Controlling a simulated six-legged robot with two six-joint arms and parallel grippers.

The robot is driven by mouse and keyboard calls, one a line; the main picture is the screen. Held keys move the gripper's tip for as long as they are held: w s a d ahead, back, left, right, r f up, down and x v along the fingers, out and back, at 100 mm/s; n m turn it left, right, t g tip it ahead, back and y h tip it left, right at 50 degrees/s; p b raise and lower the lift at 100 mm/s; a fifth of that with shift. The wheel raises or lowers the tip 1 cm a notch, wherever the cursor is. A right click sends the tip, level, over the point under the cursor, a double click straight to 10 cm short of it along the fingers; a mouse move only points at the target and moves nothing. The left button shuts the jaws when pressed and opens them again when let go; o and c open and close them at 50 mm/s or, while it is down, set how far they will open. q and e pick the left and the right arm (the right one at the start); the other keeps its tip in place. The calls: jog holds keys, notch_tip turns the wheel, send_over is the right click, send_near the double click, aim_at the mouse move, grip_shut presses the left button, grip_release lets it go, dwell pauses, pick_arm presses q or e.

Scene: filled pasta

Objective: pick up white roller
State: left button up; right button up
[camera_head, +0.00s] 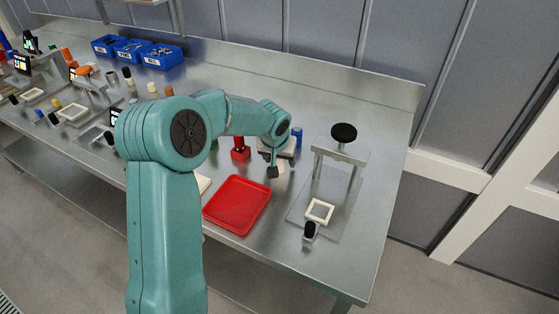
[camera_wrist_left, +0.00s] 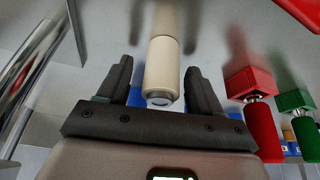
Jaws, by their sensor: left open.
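The white roller (camera_wrist_left: 162,70) is cream-coloured and shows in the left wrist view, with its near end between my two dark fingers. Visible gaps separate it from both fingers, so the open left gripper (camera_wrist_left: 158,82) is around it without a visible grip. In the head view a small pale part of the roller (camera_head: 282,171) shows beside my left gripper (camera_head: 273,172), which is low over the bench right of the red tray. The wrist and fingers hide much of the roller there. My right gripper is not in view.
The red tray (camera_head: 238,205) lies at the bench's front. A metal press (camera_head: 340,157) with a black knob stands to the right. A red-handled tool (camera_head: 240,150) is behind the tray, and a blue one (camera_head: 297,139) is behind my wrist. Blue bins (camera_head: 160,57) stand at the back left.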

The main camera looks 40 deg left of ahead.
pick_arm(q)
jog(key=shift+s, duration=0.15)
jog(key=shift+c, duration=0.3)
jog(key=c, duration=1)
jog(key=shift+c, duration=0.3)
jog(key=shift+r, duration=0.1)
